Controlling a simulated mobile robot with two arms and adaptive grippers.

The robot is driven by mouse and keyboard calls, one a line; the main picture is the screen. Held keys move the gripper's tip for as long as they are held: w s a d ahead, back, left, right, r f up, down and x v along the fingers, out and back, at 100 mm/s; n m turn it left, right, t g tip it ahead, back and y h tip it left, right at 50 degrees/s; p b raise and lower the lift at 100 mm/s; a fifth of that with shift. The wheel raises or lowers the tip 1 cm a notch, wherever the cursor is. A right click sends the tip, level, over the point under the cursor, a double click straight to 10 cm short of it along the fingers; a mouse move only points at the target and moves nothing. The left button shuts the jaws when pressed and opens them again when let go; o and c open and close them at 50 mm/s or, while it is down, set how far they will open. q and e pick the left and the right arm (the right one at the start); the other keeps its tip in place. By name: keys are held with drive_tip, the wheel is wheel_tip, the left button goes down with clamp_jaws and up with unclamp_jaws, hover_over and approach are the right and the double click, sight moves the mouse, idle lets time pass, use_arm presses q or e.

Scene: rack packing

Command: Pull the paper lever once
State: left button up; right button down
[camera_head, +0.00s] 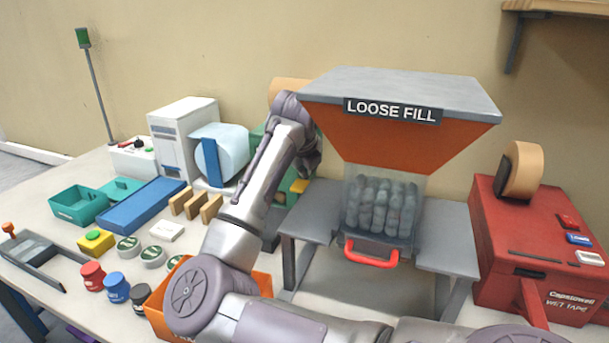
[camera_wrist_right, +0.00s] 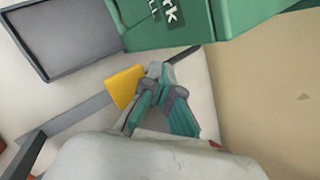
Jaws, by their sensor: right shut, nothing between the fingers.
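A green machine (camera_head: 258,145) stands on the table left of the loose-fill hopper, mostly hidden behind my right arm. It also shows in the right wrist view (camera_wrist_right: 200,22), with part of some white lettering. A yellow piece (camera_head: 299,186) shows low at its side. In the wrist view the yellow piece (camera_wrist_right: 126,87) is beside a grey bar; I cannot tell for sure that it is the paper lever's handle. My right gripper (camera_wrist_right: 159,78) is shut and empty, just right of the yellow piece; contact is unclear. In the head view my arm hides its fingertips. My left gripper is out of view.
The orange hopper (camera_head: 395,143) with a red handle (camera_head: 371,255) stands right of my arm. A red tape machine (camera_head: 530,255) is at the far right. An orange bin (camera_head: 154,311), jars and trays crowd the left and front of the table.

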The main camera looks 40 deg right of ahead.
drive_tip(key=shift+w+d+r+p, duration=0.15)
drive_tip(key=shift+r+p, duration=0.35)
drive_tip(key=shift+r, duration=0.6)
drive_tip(key=shift+r, duration=0.1)
drive_tip(key=r+p, duration=0.1)
drive_tip(key=r, duration=0.1)
drive_tip(key=d+r+p, duration=0.1)
drive_tip(key=r, duration=0.1)
drive_tip(key=shift+w+r, duration=0.15)
drive_tip(key=shift+r, duration=0.25)
